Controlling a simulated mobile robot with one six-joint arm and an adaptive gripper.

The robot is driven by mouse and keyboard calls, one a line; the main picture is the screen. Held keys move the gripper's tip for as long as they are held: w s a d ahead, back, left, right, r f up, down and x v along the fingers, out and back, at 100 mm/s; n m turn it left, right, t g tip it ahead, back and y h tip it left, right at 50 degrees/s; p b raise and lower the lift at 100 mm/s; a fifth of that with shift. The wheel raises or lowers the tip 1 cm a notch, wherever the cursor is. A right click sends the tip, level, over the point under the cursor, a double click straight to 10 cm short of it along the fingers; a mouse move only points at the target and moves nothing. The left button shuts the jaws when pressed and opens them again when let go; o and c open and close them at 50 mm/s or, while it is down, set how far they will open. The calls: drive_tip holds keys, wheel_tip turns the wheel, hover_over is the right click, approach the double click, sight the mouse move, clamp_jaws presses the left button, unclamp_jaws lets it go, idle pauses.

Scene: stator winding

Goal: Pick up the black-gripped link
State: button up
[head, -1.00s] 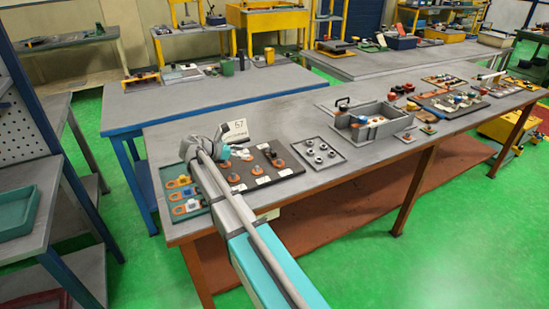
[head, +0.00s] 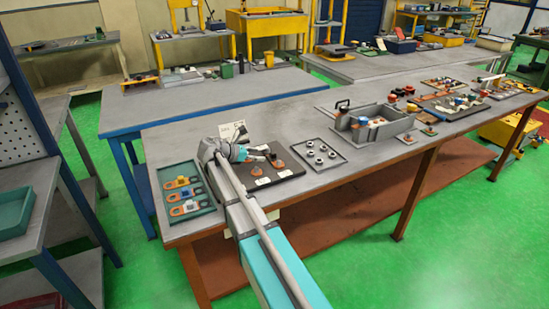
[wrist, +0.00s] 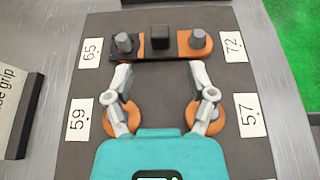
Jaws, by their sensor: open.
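In the wrist view the black-gripped link lies across two grey posts at the far side of a dark board (wrist: 165,85). Its block-shaped black grip (wrist: 160,38) stands between the posts. The bar beneath looks dark at left and orange at right. My gripper (wrist: 160,76) is open and empty, its two fingers apart and pointing toward the link, with the grip ahead of the gap between them.
Two orange discs (wrist: 205,120) lie partly under my fingers. Number cards (wrist: 251,115) flank them. A teal tray (head: 164,174) with coloured-grip links is at left, a tray of several round parts (head: 320,155) at right, and a grey bin (head: 388,128) beyond.

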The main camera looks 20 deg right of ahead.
sight(271, 156)
drive_tip(key=x, duration=0.2)
drive_tip(key=b+x, duration=0.1)
drive_tip(key=shift+d+f+b, duration=0.25)
drive_tip(key=shift+f+b, duration=0.05)
drive_tip(key=shift+f, duration=0.1)
drive_tip(key=shift+d+f, duration=0.1)
drive_tip(key=shift+d, duration=0.45)
clamp_jaws()
